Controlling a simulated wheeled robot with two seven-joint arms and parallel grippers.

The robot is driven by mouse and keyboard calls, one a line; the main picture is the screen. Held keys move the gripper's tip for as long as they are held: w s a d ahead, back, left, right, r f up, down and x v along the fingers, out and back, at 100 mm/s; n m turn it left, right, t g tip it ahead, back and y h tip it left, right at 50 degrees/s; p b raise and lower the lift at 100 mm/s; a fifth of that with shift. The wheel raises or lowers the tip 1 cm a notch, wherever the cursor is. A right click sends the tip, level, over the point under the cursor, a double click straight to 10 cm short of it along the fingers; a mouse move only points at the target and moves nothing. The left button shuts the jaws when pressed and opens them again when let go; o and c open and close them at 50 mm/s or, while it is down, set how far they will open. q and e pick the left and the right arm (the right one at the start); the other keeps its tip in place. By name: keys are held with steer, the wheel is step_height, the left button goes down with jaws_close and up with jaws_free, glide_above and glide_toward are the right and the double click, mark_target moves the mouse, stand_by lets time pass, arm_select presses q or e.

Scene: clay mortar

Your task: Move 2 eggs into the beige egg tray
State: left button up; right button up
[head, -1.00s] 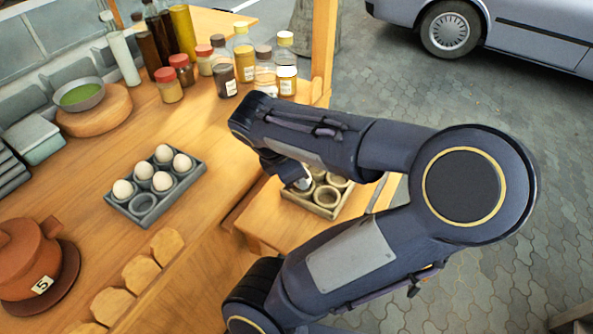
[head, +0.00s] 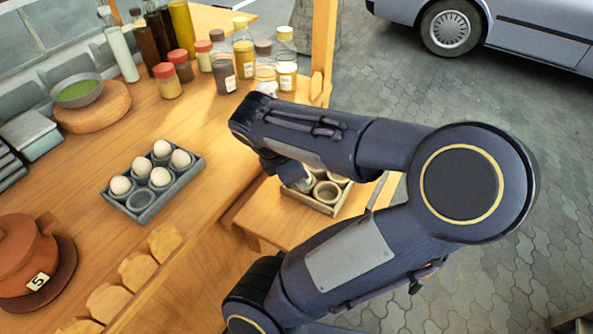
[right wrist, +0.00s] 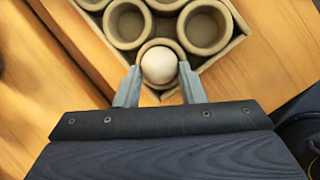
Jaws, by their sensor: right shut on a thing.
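The beige egg tray (head: 322,208) sits on a lower wooden surface, partly hidden by my right arm; its round cups also show in the right wrist view (right wrist: 128,22). My right gripper (right wrist: 160,80) is shut on a white egg (right wrist: 159,63), which is at the cup in the tray's near corner. Whether the egg rests on the cup's bottom I cannot tell. The other cups in the right wrist view look empty. A grey egg tray (head: 170,193) on the counter holds several eggs (head: 141,167) and has one empty cup at its near corner. My left gripper is not in view.
Jars and bottles (head: 225,70) stand at the back of the counter. A green-filled bowl (head: 78,92) sits on a round board at the left. A clay pot (head: 25,255) is at the front left. Wooden scallops (head: 137,268) line the counter's front edge.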

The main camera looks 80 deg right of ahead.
steer(key=shift+f, duration=0.1)
steer(key=o, duration=0.7)
steer(key=shift+o, duration=0.2)
steer(key=p+v, duration=0.2)
steer(key=v, duration=0.6)
